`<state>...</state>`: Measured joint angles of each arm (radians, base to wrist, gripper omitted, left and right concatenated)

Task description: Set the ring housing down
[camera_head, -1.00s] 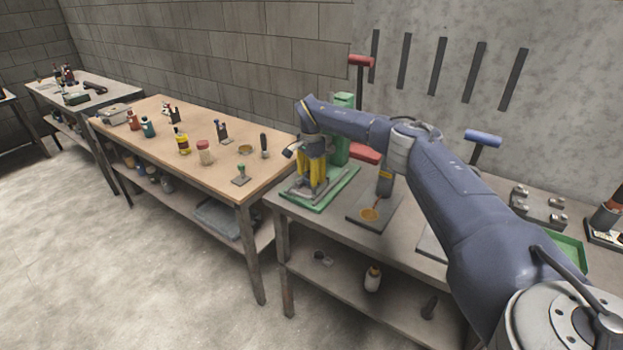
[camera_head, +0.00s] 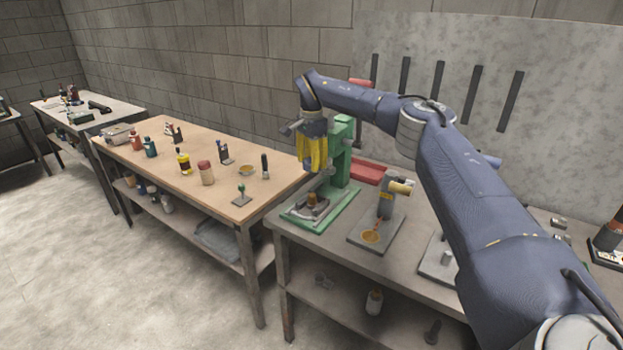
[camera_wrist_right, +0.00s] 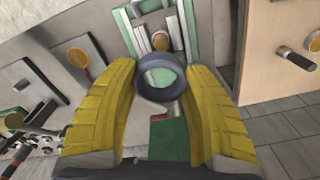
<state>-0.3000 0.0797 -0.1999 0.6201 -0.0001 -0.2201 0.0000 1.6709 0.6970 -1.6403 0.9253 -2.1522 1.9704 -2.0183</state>
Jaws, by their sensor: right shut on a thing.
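My right gripper (camera_head: 313,158) has yellow fingers and hangs in the air beside the green press (camera_head: 343,150), above its base plate (camera_head: 292,213). In the right wrist view its fingers (camera_wrist_right: 160,85) are shut on a dark grey ring, the ring housing (camera_wrist_right: 172,91), held at the fingertips with its opening facing the camera. The ring is too small to make out in the head view. A brown post (camera_head: 312,203) stands on the press base; it also shows just beyond the ring in the right wrist view (camera_wrist_right: 160,42). My left gripper is not in view.
A grey plate with an orange disc (camera_head: 370,236) and a small stand (camera_head: 386,203) are right of the press. A red tray (camera_head: 368,170) lies behind. A wooden bench (camera_head: 225,180) with bottles and tools is at left.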

